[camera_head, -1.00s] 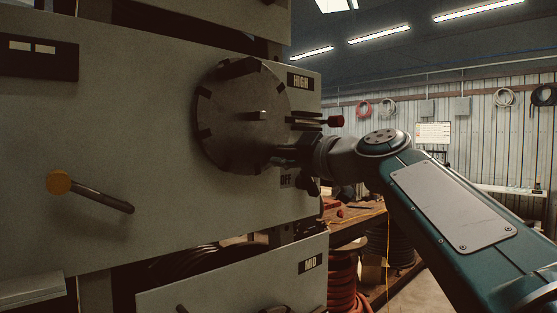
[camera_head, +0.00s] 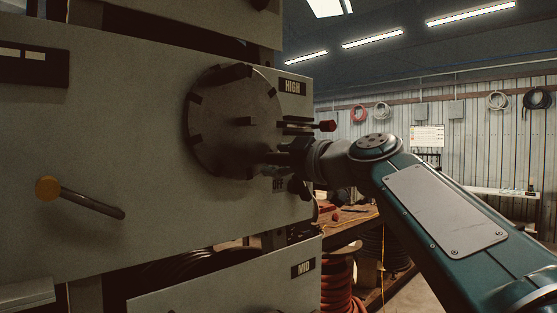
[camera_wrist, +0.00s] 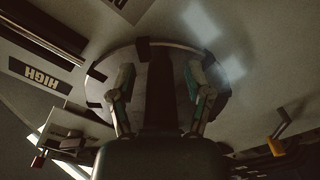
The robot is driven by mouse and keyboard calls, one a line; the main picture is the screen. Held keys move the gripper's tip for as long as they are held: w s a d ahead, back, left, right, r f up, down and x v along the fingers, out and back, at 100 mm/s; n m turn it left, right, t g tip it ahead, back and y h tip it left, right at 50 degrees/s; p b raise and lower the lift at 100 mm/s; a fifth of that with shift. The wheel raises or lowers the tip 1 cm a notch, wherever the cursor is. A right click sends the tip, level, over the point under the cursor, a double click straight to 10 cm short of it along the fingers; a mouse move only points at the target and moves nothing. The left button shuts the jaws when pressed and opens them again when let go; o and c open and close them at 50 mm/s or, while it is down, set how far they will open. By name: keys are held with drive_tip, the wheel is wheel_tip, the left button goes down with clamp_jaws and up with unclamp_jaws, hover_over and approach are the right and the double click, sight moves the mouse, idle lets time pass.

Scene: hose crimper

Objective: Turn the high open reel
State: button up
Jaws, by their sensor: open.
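The high reel's round grey disc (camera_head: 215,130) stands on the upright panel beside the HIGH label (camera_head: 292,87). It has dark tabs around its rim and a short peg near its middle. My gripper (camera_head: 274,157) is at the disc's lower right edge in the head view, its fingers dark and hard to make out. In the wrist view the disc (camera_wrist: 180,58) lies beyond my gripper (camera_wrist: 160,72). The two fingers are spread over its face, with a dark bar between them. I cannot tell whether the fingers touch the disc or that bar.
A red-tipped lever (camera_head: 327,125) sticks out right of the disc, just above my gripper. An OFF label (camera_head: 278,185) is below. The MID panel (camera_head: 220,285) is underneath.

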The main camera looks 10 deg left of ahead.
drive_tip(key=v, duration=1.2)
drive_tip(key=s+d+f+m+g+h, duration=0.2)
drive_tip(key=s+d+f+m+h, duration=0.2)
drive_tip(key=f, duration=1)
drive_tip(key=s+d+f+m+g+h, duration=0.2)
drive_tip(key=s+d+f+m+h, duration=0.2)
drive_tip(key=s+f+m, duration=0.4)
drive_tip(key=s+d+f+m+g+h, duration=0.2)
drive_tip(key=s+d+f+m+h, duration=0.2)
drive_tip(key=f, duration=1.6)
drive_tip(key=s+m+h, duration=0.1)
drive_tip(key=s+m, duration=0.2)
drive_tip(key=shift+s+d+h, duration=0.2)
drive_tip(key=shift+d+h, duration=0.15)
drive_tip(key=shift+h, duration=0.05)
drive_tip(key=shift+o, duration=0.2)
